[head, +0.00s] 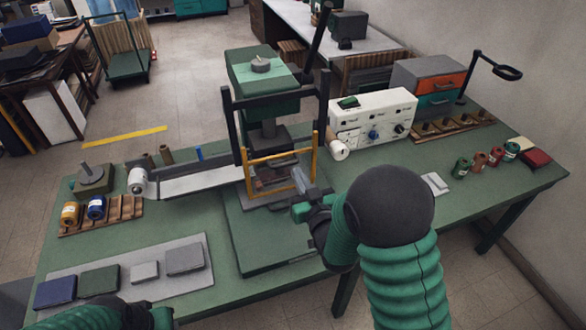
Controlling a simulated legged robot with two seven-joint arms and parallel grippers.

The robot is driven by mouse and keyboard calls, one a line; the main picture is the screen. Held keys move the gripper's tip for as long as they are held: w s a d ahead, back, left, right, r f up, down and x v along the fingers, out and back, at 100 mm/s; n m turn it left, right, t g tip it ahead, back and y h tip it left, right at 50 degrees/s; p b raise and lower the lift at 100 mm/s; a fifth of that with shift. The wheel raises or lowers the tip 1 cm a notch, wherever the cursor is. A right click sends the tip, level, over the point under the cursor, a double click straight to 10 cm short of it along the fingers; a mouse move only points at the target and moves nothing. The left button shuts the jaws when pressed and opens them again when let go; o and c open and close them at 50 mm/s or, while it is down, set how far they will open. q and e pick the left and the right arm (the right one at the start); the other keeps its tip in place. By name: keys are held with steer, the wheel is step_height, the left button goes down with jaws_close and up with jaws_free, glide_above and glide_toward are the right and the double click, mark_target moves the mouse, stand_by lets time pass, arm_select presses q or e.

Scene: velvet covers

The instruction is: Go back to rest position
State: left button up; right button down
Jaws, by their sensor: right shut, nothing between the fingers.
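My right arm comes in from the lower right, and its gripper (302,203) is shut and empty just in front of the press. The green press (262,85) stands at the middle of the table, with a yellow-orange frame (277,176) around its opening. My right gripper is close to the front right of this frame; I cannot tell whether they touch. My left arm shows only at the bottom left edge. Part of its gripper (158,318) shows at the bottom edge, below the grey mat, and whether it is open or shut is not clear.
The green table (480,205) has free room at its right front. A grey mat (205,280) with several flat covers lies at the left front. A spool rack (100,218), a white control box (372,115), several spools and a lamp (508,72) stand around the press.

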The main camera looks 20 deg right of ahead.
steer(key=s+f+g, duration=0.5)
steer(key=s+g, duration=0.2)
steer(key=s, duration=0.4)
steer(key=s+f+g, duration=0.6)
steer(key=s+g, duration=0.2)
steer(key=s, duration=0.4)
steer(key=shift+s+d+f+h, duration=0.15)
steer(key=shift+s+f+h, duration=0.05)
steer(key=shift+s+h, duration=0.1)
steer(key=shift+w, duration=0.1)
